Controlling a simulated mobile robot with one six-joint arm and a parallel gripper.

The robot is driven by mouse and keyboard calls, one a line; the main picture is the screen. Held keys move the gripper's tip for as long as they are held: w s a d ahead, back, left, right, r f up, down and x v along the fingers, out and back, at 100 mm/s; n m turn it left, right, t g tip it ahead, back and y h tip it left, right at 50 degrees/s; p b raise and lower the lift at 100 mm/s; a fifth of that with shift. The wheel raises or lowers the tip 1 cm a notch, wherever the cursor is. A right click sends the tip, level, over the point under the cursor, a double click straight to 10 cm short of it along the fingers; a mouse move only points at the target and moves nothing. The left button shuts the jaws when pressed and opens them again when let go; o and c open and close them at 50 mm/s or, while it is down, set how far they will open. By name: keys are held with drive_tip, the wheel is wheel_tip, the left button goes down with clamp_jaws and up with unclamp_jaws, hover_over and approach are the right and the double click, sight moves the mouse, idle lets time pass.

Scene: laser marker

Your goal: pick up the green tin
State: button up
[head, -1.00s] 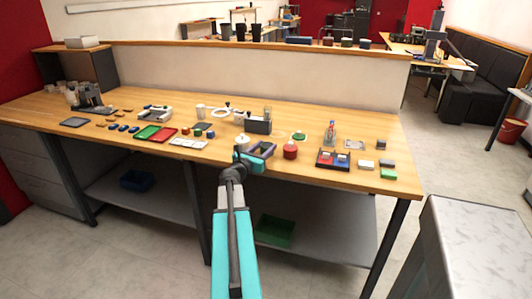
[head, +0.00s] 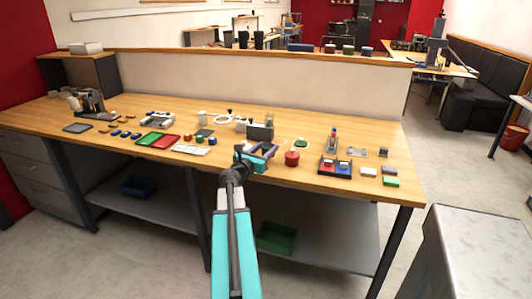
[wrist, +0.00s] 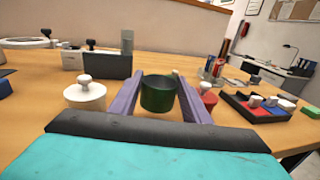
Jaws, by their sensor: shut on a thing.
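The green tin (wrist: 158,93) is a dark green cylinder with a blackish top, upright between my gripper's two purple fingers in the wrist view. My gripper (wrist: 160,98) is shut on it, one finger on each side. In the head view my gripper (head: 267,151) is over the front part of the wooden bench, and the tin is hard to make out between the fingers. I cannot tell whether its base touches the bench.
A red tin (head: 292,158) stands close right of my gripper. A white lidded pot (wrist: 85,96) is close left in the wrist view. A dark block (head: 260,132) stands behind. A dark tray (head: 327,172) with red and blue parts lies farther right.

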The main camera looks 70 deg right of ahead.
drive_tip(key=a, duration=0.2)
drive_tip(key=s+a, duration=0.1)
drive_tip(key=a, duration=0.3)
drive_tip(key=shift+s+a+r, duration=0.3)
drive_tip(key=shift+s+a, duration=0.05)
drive_tip(key=shift+a, duration=0.05)
drive_tip(key=shift+r, duration=0.25)
drive_tip(key=shift+a+p, duration=0.15)
drive_tip(key=shift+p, duration=0.85)
drive_tip(key=shift+a+p, duration=0.1)
drive_tip(key=shift+p, duration=0.25)
drive_tip(key=a+p, duration=0.1)
drive_tip(key=p, duration=0.2)
drive_tip(key=a+p, duration=0.1)
drive_tip(key=p, duration=0.3)
drive_tip(key=shift+s+a+r+p, duration=0.1)
drive_tip(key=shift+s+p, duration=0.2)
drive_tip(key=shift+s, duration=0.05)
drive_tip(key=a+p, duration=0.1)
drive_tip(key=p, duration=0.4)
drive_tip(key=shift+s+a, duration=0.1)
drive_tip(key=a+p, duration=0.1)
drive_tip(key=p, duration=0.2)
drive_tip(key=s+a+p, duration=0.1)
drive_tip(key=a+p, duration=0.1)
drive_tip(key=p, duration=0.1)
drive_tip(key=shift+a+r+p, duration=0.1)
drive_tip(key=shift+a+p, duration=0.15)
drive_tip(key=shift+p, duration=0.05)
